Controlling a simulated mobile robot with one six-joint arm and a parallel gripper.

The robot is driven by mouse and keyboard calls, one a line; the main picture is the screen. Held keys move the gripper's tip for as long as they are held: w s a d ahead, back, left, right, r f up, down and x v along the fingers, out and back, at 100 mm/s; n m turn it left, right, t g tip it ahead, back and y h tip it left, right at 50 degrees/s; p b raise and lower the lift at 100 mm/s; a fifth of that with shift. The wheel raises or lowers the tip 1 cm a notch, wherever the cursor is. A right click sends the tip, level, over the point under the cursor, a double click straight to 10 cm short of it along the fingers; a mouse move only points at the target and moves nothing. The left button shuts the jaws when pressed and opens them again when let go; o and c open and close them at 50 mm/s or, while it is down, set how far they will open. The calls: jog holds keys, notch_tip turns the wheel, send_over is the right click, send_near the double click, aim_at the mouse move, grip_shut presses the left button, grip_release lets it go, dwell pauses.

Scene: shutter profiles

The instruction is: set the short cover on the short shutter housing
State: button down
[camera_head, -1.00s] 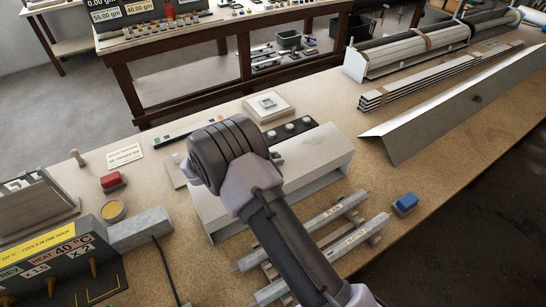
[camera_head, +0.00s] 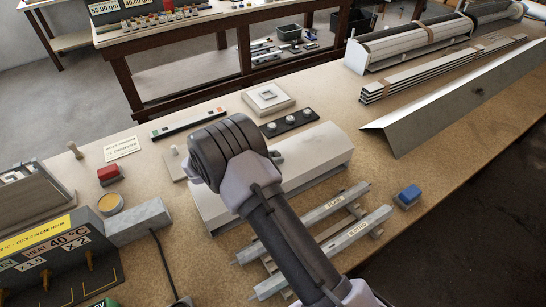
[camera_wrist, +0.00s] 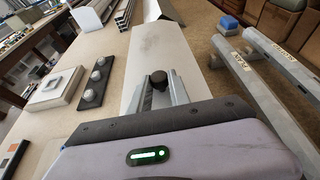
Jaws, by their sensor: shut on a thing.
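The short cover (camera_head: 315,160) is a pale, folded metal piece lying lengthwise beneath my arm in the head view. In the wrist view its broad top face (camera_wrist: 160,50) runs away from me, with a bent edge on the right. My gripper (camera_wrist: 159,90) is shut on the short cover's small black knob (camera_wrist: 158,78).
Two bars marked PLAIN (camera_head: 325,208) and SLOTTED (camera_head: 350,235) lie close in front, with a blue block (camera_head: 409,195) to their right. A black strip with pale knobs (camera_head: 289,124) lies behind. A long bent sheet (camera_head: 460,105) and long housing (camera_head: 410,45) occupy the right.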

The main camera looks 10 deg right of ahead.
jog(key=shift+f, duration=0.1)
jog(key=c, duration=1.1)
grip_release()
jog(key=shift+c, duration=0.2)
jog(key=shift+a, duration=0.1)
jog(key=p+v, duration=0.2)
jog(key=v, duration=1.5)
jog(key=shift+a+r, duration=0.1)
jog(key=shift+r, duration=0.1)
